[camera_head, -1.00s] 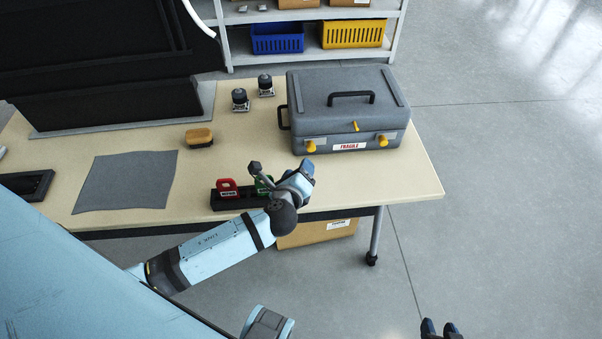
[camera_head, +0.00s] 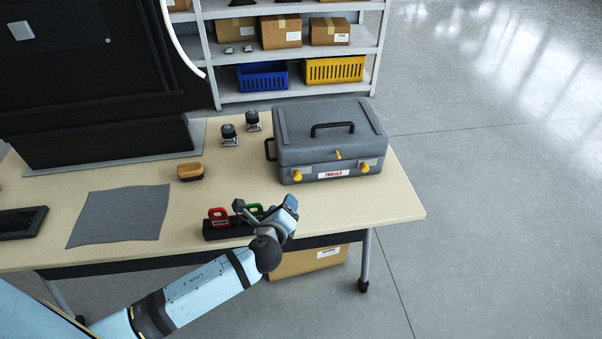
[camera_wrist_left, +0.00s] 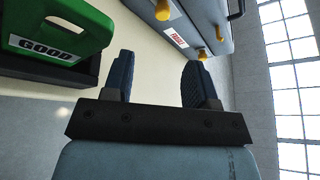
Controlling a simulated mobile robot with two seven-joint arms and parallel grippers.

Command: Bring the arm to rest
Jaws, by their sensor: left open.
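My left arm (camera_head: 205,290) comes in from the lower left and reaches up to the table's front edge. My left gripper (camera_head: 289,206) is at its end, beside the black holder (camera_head: 215,234) with the red and green tags. In the left wrist view the two dark fingers of the left gripper (camera_wrist_left: 158,78) stand apart with nothing between them. The green tag (camera_wrist_left: 60,32), marked GOOD, is left of the fingers there. My right gripper is not in view.
A grey case (camera_head: 328,145) marked FRAGILE stands on the table (camera_head: 385,210). A yellow-brown brush (camera_head: 190,172), two small dark devices (camera_head: 229,135) and a grey mat (camera_head: 120,215) lie further left. Shelves (camera_head: 215,50) stand behind. The floor to the right is clear.

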